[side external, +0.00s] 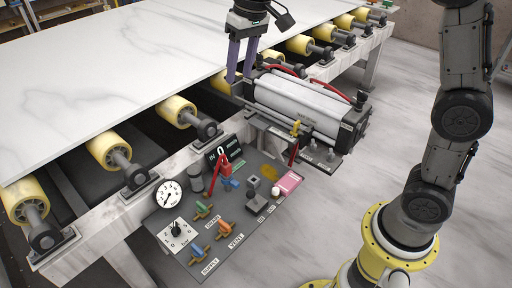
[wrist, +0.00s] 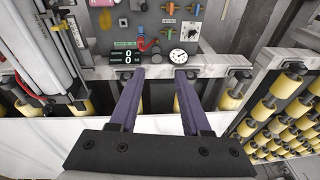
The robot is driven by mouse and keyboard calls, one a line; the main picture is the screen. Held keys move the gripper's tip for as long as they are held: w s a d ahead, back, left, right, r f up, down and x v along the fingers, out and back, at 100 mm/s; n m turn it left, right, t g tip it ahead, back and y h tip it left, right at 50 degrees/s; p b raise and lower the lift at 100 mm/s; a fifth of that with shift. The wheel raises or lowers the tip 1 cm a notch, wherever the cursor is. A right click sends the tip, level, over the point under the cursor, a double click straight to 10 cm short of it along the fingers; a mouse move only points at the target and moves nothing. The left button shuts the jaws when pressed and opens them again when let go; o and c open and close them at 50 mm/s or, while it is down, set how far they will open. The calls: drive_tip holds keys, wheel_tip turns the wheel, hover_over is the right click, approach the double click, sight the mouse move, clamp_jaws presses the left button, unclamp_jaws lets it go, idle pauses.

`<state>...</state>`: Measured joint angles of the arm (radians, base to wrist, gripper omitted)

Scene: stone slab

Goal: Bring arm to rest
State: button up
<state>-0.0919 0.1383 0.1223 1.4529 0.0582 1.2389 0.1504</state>
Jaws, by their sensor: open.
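My gripper (side external: 241,75) is at the top centre of the side external view, pointing down with its two purple fingers beside the white cylinder unit (side external: 300,103). In the wrist view my gripper (wrist: 157,73) shows its fingers spread apart with nothing between them. The fingertips there lie in front of the slab's rail, below the round dial gauge (wrist: 178,57) and the digital display (wrist: 125,57). In the side external view the fingers overlap the edge of the stone slab (side external: 120,60); I cannot tell whether they touch anything.
A grey control panel (side external: 185,215) with coloured valves, a dial gauge (side external: 168,195) and a red padlock (side external: 220,167) stands at the front. Yellow rollers (side external: 108,148) line the slab's edge. The floor (side external: 400,110) right of the cylinder unit is clear.

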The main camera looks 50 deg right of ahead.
drive_tip(key=s+d+r+t, duration=0.1)
drive_tip(key=s+d+r, duration=0.1)
drive_tip(key=s, duration=0.6)
drive_tip(key=s+d+r+t, duration=0.2)
drive_tip(key=s, duration=0.6)
drive_tip(key=s+d+f, duration=0.1)
drive_tip(key=s+f, duration=0.8)
drive_tip(key=s, duration=0.1)
drive_tip(key=shift+s+f+n+t+h, duration=0.2)
drive_tip(key=shift+s+n+t+h, duration=0.1)
drive_tip(key=shift+s+n+h, duration=0.1)
drive_tip(key=shift+d, duration=0.1)
